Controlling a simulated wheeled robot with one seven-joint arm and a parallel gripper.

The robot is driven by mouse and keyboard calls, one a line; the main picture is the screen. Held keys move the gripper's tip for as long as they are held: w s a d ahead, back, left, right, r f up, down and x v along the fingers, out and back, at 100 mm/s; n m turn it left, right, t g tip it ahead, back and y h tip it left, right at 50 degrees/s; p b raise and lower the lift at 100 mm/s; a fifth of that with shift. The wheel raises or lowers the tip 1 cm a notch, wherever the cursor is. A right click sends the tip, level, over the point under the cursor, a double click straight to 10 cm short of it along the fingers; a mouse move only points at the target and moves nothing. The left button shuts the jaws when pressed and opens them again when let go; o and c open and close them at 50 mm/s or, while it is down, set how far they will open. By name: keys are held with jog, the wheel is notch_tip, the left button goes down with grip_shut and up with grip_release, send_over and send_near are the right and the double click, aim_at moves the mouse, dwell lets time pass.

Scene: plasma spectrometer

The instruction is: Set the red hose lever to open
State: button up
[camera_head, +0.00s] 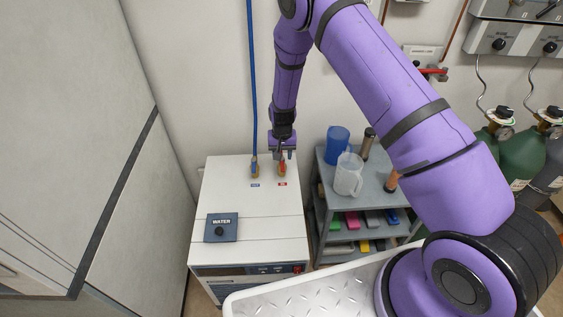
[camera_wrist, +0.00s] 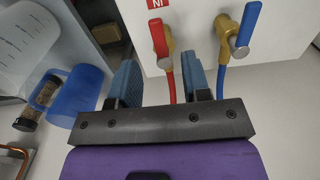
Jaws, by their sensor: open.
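The red lever (camera_wrist: 158,38) sits on a brass fitting with a red hose (camera_wrist: 171,86) on the white chiller box. In the head view the red lever (camera_head: 282,164) is at the back right of the box top, just below my gripper (camera_head: 281,154). In the wrist view my gripper (camera_wrist: 161,62) is open, its two blue-grey fingers on either side of the red hose line. The lever lies beyond the fingertips, between them in the picture, with no contact visible. The lever runs roughly in line with its hose.
A blue lever (camera_wrist: 249,24) on a like fitting with a blue hose (camera_wrist: 220,82) is close beside, to the right in the wrist view. A grey cart (camera_head: 328,178) with a blue cup (camera_head: 337,143) and clear pitcher (camera_head: 348,176) stands right of the box (camera_head: 220,190).

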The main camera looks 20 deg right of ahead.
jog(key=shift+r, duration=2.65)
notch_tip(320, 180, up, 16)
jog(key=t, duration=0.1)
send_over(282, 167)
jog(key=s+d, duration=0.2)
jog(key=s+d+r+n+t+y, duration=0.15)
jog(key=s+r, duration=0.25)
jog(key=r, duration=0.5)
jog(key=s+d+r+m+h, duration=0.15)
jog(key=s+r, duration=0.25)
jog(key=r, duration=0.4)
jog(key=s+d+r+n+t+y, duration=0.15)
jog(key=s+d+r, duration=0.25)
jog(key=s+r, duration=0.75)
jog(key=s+d+r+t+h, duration=0.1)
jog(key=s+d, duration=0.1)
jog(key=s, duration=1.5)
jog(key=shift+s+d+r+n, duration=0.15)
jog(key=shift+s+d+n, duration=0.05)
jog(key=shift+s+n, duration=0.2)
jog(key=shift+a+h, duration=0.1)
jog(key=shift+h, duration=0.15)
